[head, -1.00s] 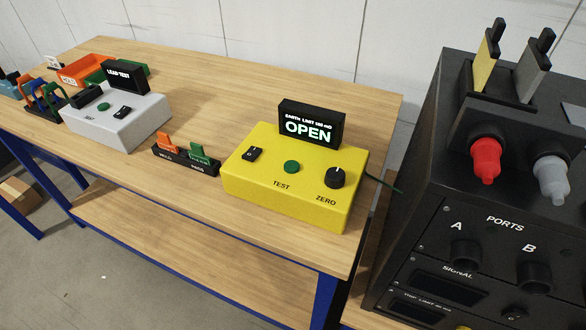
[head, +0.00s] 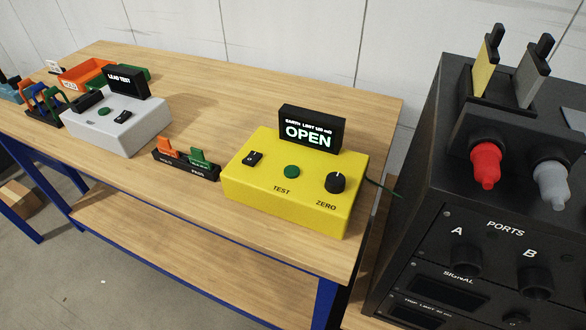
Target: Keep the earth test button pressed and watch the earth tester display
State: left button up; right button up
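The yellow earth tester (head: 270,190) stands near the right end of the wooden bench. Its green TEST button (head: 292,172) is on the top face, between a black rocker switch (head: 252,158) and a black ZERO knob (head: 335,182). Nothing touches the button. The earth tester display (head: 311,129) stands upright at the back of the box and is lit. It reads "OPEN" in large letters, under a small line about an earth limit. Neither of my grippers shows in the head view.
A black rack unit (head: 410,170) with ports A and B, red and grey plugs stands at right. Left of the tester are a small holder with orange and green tags (head: 185,163) and a grey lead tester (head: 110,125). Orange and green bins (head: 88,74) sit at the back left.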

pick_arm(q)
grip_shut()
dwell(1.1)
